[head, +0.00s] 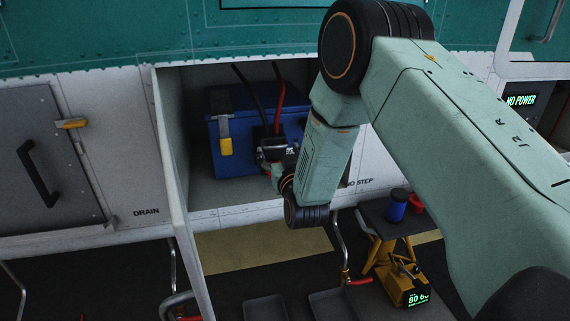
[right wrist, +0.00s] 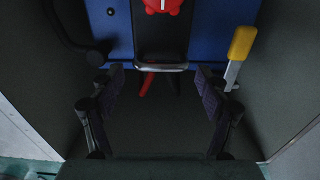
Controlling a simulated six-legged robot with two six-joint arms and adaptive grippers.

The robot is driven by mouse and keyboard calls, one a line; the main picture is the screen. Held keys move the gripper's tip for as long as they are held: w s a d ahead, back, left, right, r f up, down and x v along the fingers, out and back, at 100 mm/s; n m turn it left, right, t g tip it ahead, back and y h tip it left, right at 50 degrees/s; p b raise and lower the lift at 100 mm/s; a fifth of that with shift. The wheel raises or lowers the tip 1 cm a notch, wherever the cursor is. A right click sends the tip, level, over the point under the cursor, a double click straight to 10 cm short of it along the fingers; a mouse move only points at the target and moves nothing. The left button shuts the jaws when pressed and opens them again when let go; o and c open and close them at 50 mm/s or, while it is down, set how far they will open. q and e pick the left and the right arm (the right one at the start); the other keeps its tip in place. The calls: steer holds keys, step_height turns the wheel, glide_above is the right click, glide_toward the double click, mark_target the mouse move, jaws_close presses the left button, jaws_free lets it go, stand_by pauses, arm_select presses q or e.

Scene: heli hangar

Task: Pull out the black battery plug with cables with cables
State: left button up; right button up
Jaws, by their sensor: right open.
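The black battery plug (head: 262,132) sits at the front of the blue battery (head: 226,150) inside the open bay. A black cable (head: 250,90) and a red cable (head: 279,100) rise from it. My right gripper (head: 274,152) is in front of the plug and hides part of it. In the right wrist view, the fingers of my right gripper (right wrist: 159,80) are spread wide apart. The plug (right wrist: 160,42) shows ahead, between the fingertips, with a light bar across its edge and clear gaps on both sides. My left gripper is out of view.
The bay's side wall or door (head: 172,170) stands left of the battery. A yellow-tipped latch (head: 224,146) hangs on the battery's front and shows close to the right finger in the right wrist view (right wrist: 241,43). A small stand with a blue can (head: 396,206) is below right.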

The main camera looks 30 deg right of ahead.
steer(key=v, duration=1)
steer(key=shift+s, duration=0.25)
steer(key=x, duration=1.1)
steer(key=shift+w, duration=0.4)
steer(key=shift+w, duration=0.1)
